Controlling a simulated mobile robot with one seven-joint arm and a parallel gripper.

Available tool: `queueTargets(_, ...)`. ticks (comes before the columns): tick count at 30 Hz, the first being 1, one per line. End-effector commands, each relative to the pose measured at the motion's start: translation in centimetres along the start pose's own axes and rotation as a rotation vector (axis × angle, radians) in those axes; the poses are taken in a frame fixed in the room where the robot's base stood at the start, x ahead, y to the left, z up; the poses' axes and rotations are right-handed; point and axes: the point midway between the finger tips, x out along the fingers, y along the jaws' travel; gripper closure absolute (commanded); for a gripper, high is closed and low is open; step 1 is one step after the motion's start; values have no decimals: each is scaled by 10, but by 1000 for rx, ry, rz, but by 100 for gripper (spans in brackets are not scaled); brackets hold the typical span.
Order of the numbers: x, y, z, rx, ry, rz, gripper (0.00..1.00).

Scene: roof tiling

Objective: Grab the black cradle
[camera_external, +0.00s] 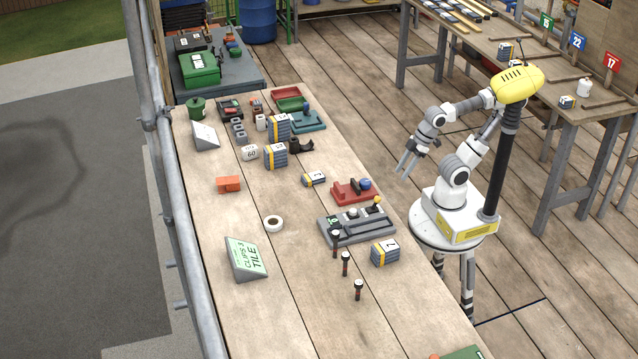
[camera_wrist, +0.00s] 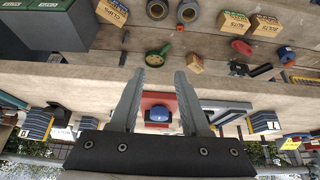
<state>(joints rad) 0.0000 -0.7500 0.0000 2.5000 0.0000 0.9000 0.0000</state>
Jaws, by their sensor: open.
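A small black curved piece, which looks like the black cradle (camera_external: 302,146), lies on the long wooden bench (camera_external: 300,220) beside the upright stacks of grey tiles. My gripper (camera_external: 403,164) is open and empty, in the air just off the bench's right edge and well to the right of the cradle. In the wrist view my open fingers (camera_wrist: 160,77) frame a red base with a blue knob (camera_wrist: 160,114); nothing is between them.
Tile stacks (camera_external: 275,156) stand close by the cradle. A red fixture (camera_external: 347,194), a grey device (camera_external: 357,227) and several upright dark pegs (camera_external: 345,262) stand along the bench's right side. A tape roll (camera_external: 273,223) and a tilted sign (camera_external: 246,259) lie left. The bench's lower end is mostly clear.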

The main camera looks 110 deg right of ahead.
Motion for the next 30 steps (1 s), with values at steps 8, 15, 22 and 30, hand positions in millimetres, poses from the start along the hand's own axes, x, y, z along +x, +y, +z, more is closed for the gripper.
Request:
queueTargets(8, 0, 0, 0, 0, 0, 0, 54)
queueTargets(15, 0, 0, 0, 0, 0, 0, 27)
queueTargets(22, 0, 0, 0, 0, 0, 0, 20)
queueTargets(30, -5, 10, -18, 75, -51, 45, 20)
